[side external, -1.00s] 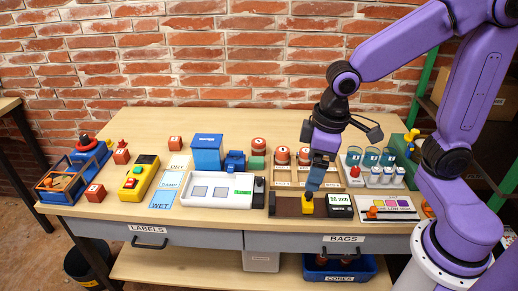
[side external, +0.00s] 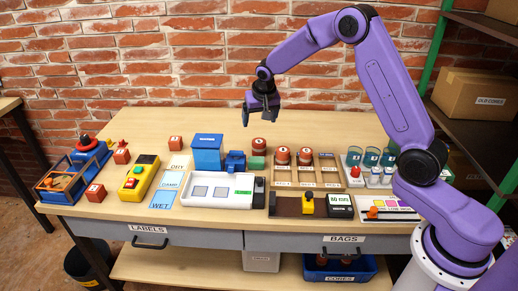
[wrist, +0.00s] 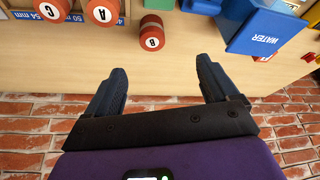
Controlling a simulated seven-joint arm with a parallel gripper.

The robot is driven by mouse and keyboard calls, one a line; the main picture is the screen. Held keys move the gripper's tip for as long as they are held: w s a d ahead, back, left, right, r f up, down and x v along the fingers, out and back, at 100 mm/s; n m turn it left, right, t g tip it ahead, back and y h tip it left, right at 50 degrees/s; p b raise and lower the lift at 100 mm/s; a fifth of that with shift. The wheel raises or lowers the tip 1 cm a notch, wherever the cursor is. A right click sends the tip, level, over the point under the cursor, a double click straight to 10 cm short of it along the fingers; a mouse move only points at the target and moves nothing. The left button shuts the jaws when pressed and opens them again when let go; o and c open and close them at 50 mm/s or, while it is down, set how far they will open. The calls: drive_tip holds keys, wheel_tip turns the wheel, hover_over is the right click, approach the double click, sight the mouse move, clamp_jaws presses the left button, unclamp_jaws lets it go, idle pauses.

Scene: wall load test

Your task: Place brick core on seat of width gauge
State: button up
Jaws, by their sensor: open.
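Three red cylindrical brick cores with white lettered caps are in view. Core A (wrist: 102,12) and core C (wrist: 50,9) sit on the wooden rack (side external: 304,174) with millimetre labels. What seems to be the width gauge (side external: 287,206) is a brown bed at the table front with a yellow slider and a display box; no core is on it. My gripper (side external: 261,112) is open and empty, above and behind core B; its fingers also show in the wrist view (wrist: 162,70).
A blue WATER container (side external: 207,151) stands left of core B, with a white tray (side external: 219,191) in front. Cups and a red-topped item (side external: 355,171) are at the right. The back of the table is clear, with a brick wall behind it.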

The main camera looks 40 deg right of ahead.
sight(259, 141)
drive_tip(key=shift+m, duration=0.3)
drive_tip(key=x, duration=0.4)
drive_tip(key=d+x, duration=0.1)
drive_tip(key=x, duration=0.8)
drive_tip(key=shift+w+d+r, duration=0.15)
drive_tip(key=shift+w+d, duration=0.05)
drive_tip(key=shift+w, duration=0.05)
drive_tip(key=shift+d+x, duration=0.2)
drive_tip(key=shift+x, duration=1.15)
drive_tip(key=shift+d+x, duration=0.2)
drive_tip(key=shift+x, duration=1.1)
drive_tip(key=shift+s, duration=0.15)
drive_tip(key=c, duration=1.4)
drive_tip(key=shift+o, duration=0.2)
drive_tip(key=shift+r, duration=0.1)
drive_tip(key=shift+r, duration=0.1)
